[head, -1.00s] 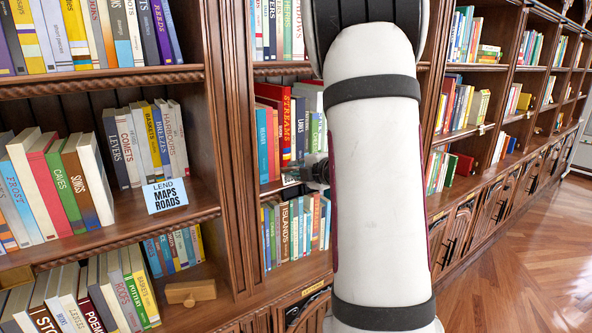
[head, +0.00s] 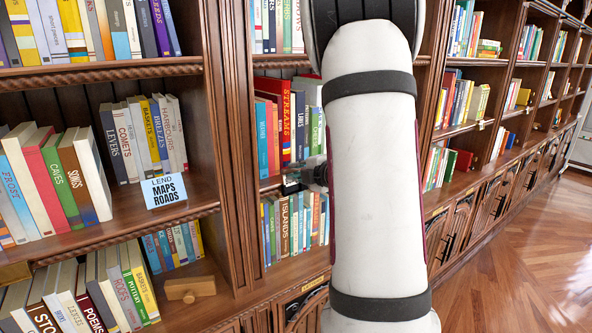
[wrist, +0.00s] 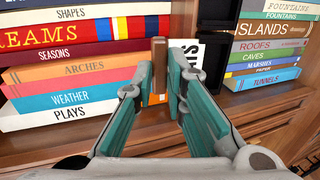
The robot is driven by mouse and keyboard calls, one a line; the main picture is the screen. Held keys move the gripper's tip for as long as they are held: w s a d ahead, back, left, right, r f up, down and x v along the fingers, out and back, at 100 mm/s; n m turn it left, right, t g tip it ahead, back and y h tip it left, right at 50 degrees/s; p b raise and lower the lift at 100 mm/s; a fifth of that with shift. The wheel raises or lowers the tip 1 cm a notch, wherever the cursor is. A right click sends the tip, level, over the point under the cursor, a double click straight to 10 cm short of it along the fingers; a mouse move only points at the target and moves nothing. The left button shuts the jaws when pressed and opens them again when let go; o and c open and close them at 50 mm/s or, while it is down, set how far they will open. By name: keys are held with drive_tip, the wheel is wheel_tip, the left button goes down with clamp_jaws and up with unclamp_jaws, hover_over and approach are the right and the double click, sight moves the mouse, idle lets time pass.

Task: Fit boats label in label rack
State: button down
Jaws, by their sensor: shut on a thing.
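The boats label (wrist: 188,54) is a white card with black letters, of which only the end, "TS", shows in the wrist view. A brown wooden piece (wrist: 158,66) beside it sits between my fingertips and seems to belong to it. My gripper (wrist: 160,84) is shut on the label, in front of the shelf edge. A black rack (wrist: 219,62) with dark openings is just right of the label in the wrist view. I cannot tell whether label and rack touch. In the head view my gripper (head: 302,176) is small and partly hidden by my arm.
Book rows stand close on both sides, including the Streams book (head: 285,127) above and the Islands book (head: 284,226) below. A blue sign reading Lend Maps Roads (head: 165,191) is on the left bookcase. A wooden block (head: 190,289) lies on a lower shelf. The floor at right is clear.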

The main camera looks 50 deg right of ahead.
drive_tip(key=shift+s+f+b, duration=0.2)
drive_tip(key=shift+f+b, duration=0.1)
drive_tip(key=shift+f, duration=0.75)
drive_tip(key=c, duration=1.5)
unclamp_jaws()
drive_tip(key=shift+c, duration=0.2)
drive_tip(key=v, duration=1.2)
